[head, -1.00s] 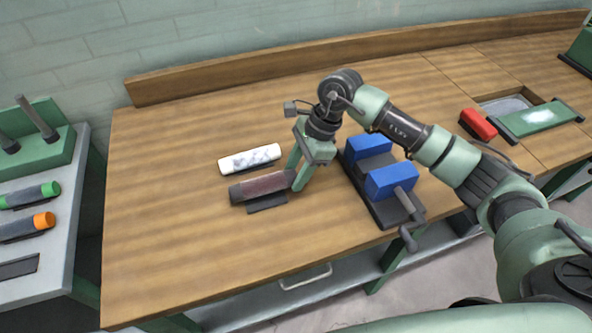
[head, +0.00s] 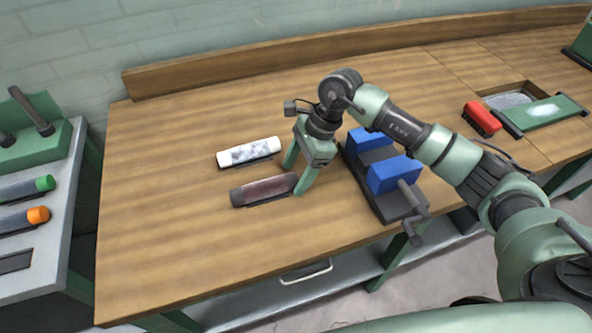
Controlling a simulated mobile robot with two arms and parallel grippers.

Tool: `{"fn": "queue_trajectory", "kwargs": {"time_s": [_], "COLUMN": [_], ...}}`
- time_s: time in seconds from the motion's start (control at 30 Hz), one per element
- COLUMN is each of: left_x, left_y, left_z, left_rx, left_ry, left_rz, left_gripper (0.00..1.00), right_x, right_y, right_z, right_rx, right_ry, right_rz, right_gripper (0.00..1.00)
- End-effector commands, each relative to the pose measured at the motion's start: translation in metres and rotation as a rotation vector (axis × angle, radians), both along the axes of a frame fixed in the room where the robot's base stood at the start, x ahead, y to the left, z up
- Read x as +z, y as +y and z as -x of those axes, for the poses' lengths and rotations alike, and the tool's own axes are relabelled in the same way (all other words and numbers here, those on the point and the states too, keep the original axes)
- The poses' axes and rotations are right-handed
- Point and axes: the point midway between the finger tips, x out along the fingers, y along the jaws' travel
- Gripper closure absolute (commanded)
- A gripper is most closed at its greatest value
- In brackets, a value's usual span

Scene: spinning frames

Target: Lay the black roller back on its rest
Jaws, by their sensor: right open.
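The black roller (head: 262,190), dark with a reddish-brown middle, lies level on the wooden bench. A thin strip of its dark rest (head: 270,202) shows under its front edge, and the roller appears to lie on it. My right gripper (head: 294,178) is open at the roller's right end, one finger behind it and one in front. Whether a finger still touches the roller cannot be told. My left gripper is not in view.
A white roller (head: 248,152) lies just behind on a dark rest. A vise with blue jaws (head: 392,175) stands close right of my gripper. A red brush (head: 481,117) and green-framed screen (head: 541,113) are farther right. The bench's left part is clear.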

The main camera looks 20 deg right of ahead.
Motion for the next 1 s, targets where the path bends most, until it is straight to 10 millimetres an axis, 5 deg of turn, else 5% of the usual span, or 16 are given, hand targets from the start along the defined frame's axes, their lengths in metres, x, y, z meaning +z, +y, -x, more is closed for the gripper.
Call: {"fn": "queue_trajectory", "kwargs": {"time_s": [0.17, 0.6, 1.0], "left_x": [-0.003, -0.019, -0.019], "left_y": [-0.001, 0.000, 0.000], "left_z": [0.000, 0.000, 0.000], "left_rx": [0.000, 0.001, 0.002], "left_ry": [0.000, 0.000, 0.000], "left_rz": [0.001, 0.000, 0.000], "left_gripper": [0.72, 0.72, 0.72], "right_x": [0.007, 0.066, 0.072], "right_y": [-0.004, -0.028, -0.030], "right_z": [-0.001, -0.002, -0.001], "right_rx": [-0.001, -0.001, 0.000], "right_ry": [-0.002, -0.002, 0.000], "right_rz": [0.001, 0.000, 0.000], "right_gripper": [0.35, 0.35, 0.35]}}
